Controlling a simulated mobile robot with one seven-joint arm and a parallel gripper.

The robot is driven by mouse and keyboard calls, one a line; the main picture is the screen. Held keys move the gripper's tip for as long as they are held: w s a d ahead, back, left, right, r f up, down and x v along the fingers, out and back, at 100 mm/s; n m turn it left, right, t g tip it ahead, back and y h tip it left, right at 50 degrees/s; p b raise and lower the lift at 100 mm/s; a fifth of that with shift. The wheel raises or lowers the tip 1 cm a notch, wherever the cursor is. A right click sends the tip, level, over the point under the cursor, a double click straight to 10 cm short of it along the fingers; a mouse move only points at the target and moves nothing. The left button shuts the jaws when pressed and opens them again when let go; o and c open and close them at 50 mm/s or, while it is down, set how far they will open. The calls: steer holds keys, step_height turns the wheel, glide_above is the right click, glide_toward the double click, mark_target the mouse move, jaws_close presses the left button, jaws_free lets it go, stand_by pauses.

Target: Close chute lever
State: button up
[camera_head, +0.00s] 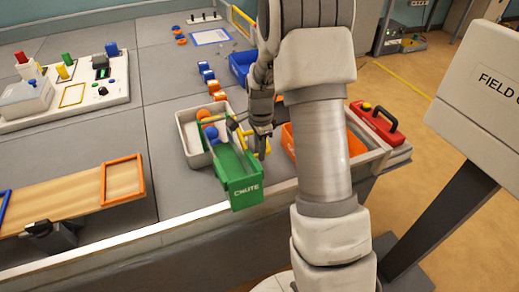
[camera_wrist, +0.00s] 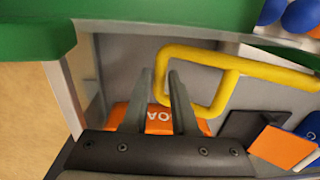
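The green chute (camera_head: 240,187), labelled CHUTE, stands at the table's front edge. A yellow lever (camera_head: 264,133) shows beside it, partly hidden by my gripper. In the wrist view the lever is a bent yellow bar (camera_wrist: 240,68), with the green chute (camera_wrist: 35,40) at upper left. My gripper (camera_head: 262,150) points down just right of the chute. In the wrist view its two grey fingers (camera_wrist: 161,75) are apart, with nothing held between them. The bar's left bend is by the fingertips and its lower end is beside the right finger; I cannot tell whether they touch.
A pale bin (camera_head: 187,136) with orange and blue balls (camera_head: 211,132) stands left of the chute. Orange bins (camera_head: 288,142) and a red case (camera_head: 377,124) are to the right. A blue bin (camera_head: 241,66) is behind. Grey table is clear at left centre.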

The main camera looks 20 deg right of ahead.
jaws_close()
stand_by(1.1)
